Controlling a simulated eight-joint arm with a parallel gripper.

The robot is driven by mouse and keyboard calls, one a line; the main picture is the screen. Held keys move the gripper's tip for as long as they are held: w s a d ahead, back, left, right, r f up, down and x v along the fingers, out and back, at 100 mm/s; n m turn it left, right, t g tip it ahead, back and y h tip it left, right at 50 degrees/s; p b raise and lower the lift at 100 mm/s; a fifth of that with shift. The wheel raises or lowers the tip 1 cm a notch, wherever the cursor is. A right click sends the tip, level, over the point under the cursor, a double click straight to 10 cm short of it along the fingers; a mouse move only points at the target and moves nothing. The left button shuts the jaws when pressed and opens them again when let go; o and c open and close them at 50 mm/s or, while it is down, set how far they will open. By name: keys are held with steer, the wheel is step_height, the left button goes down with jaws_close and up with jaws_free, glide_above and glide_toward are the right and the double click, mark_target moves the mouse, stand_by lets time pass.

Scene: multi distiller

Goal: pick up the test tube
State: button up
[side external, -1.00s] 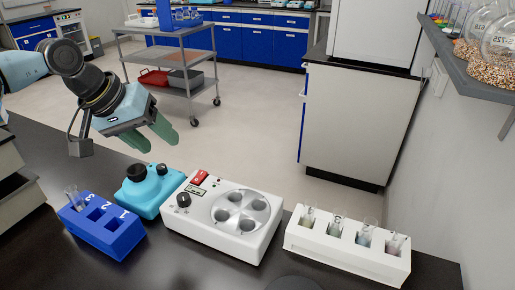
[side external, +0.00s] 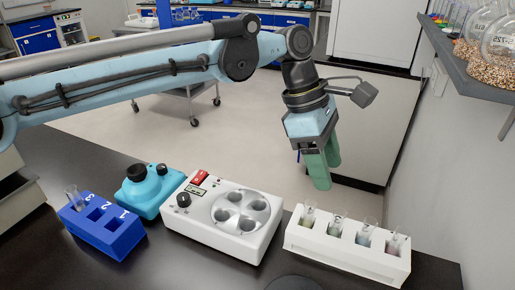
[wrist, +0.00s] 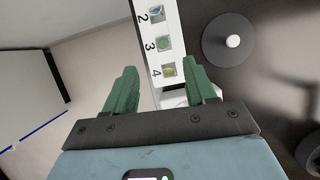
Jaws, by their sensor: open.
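Several test tubes stand upright in a white rack (side external: 345,255) at the right of the bench; one tube is at its left end (side external: 308,217). Another test tube (side external: 73,198) stands in a blue rack (side external: 108,240) at the left. My gripper (side external: 322,176) is open and empty, fingers pointing down, above and behind the left part of the white rack. In the wrist view, the numbered rack (wrist: 154,58) runs up between the green fingers of my gripper (wrist: 160,70). A yellowish tube (wrist: 169,70) by number 4 lies between the fingertips in the picture, and a greenish one (wrist: 163,43) is by number 3.
A white device (side external: 190,225) with a round holed plate stands left of the white rack, beside a turquoise device (side external: 150,190). A dark round object (wrist: 228,40) shows right of the rack in the wrist view. A wall shelf (side external: 470,75) with glassware is at the upper right.

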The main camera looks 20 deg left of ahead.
mark_target(336, 211)
steer(key=x, duration=0.6)
steer(key=shift+d+f, duration=0.3)
steer(key=shift+a+x, duration=0.15)
steer(key=shift+x, duration=1.25)
steer(key=shift+a+x, duration=0.15)
steer(key=shift+x, duration=1.25)
steer(key=shift+s+f, duration=0.1)
jaws_close()
